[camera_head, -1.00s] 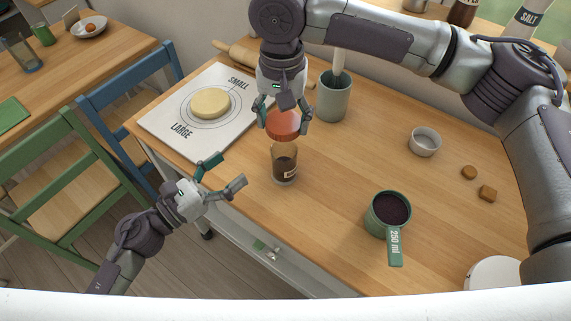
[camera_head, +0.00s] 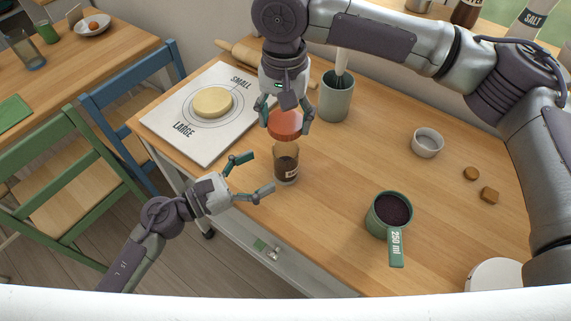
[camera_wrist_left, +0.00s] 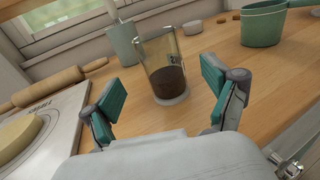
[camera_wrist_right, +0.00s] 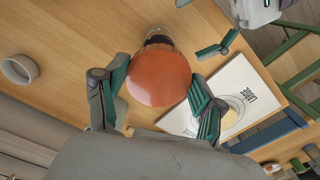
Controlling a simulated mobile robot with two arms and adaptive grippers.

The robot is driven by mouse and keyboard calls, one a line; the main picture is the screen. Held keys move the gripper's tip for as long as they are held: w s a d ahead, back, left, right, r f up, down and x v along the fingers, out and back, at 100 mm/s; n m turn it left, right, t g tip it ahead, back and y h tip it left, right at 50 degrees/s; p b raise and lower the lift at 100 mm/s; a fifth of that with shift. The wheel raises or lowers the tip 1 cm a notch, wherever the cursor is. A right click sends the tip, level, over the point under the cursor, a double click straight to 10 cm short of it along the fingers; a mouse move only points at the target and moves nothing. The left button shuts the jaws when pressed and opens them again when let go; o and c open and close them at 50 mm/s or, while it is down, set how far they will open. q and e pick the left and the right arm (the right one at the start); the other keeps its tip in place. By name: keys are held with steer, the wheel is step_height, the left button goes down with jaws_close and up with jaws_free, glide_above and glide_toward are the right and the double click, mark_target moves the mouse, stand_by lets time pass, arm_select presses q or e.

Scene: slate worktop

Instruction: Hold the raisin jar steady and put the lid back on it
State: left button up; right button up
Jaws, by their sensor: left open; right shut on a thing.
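The raisin jar (camera_head: 286,166) is a clear glass with dark contents, upright on the wooden worktop near its front edge. In the left wrist view the jar (camera_wrist_left: 166,72) stands beyond and between the open fingers. My left gripper (camera_head: 262,174) is open and empty, just left of the jar, its fingers pointing at it. My right gripper (camera_head: 287,120) is shut on the orange-red lid (camera_head: 285,125) and holds it above the jar's mouth. In the right wrist view the lid (camera_wrist_right: 158,79) sits between the fingertips and hides most of the jar (camera_wrist_right: 158,36).
A green measuring cup (camera_head: 391,212) with dark contents stands right of the jar. A grey-green utensil pot (camera_head: 337,98) stands behind it. A white board (camera_head: 172,124) with a pale round disc lies at the left. A small white bowl (camera_head: 427,143) stands at the right.

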mark_target(275, 163)
arm_select(q)
steer(key=x, duration=0.7)
steer(key=shift+c, duration=0.2)
jaws_close()
arm_select(e)
steer(key=shift+f, duration=2.5)
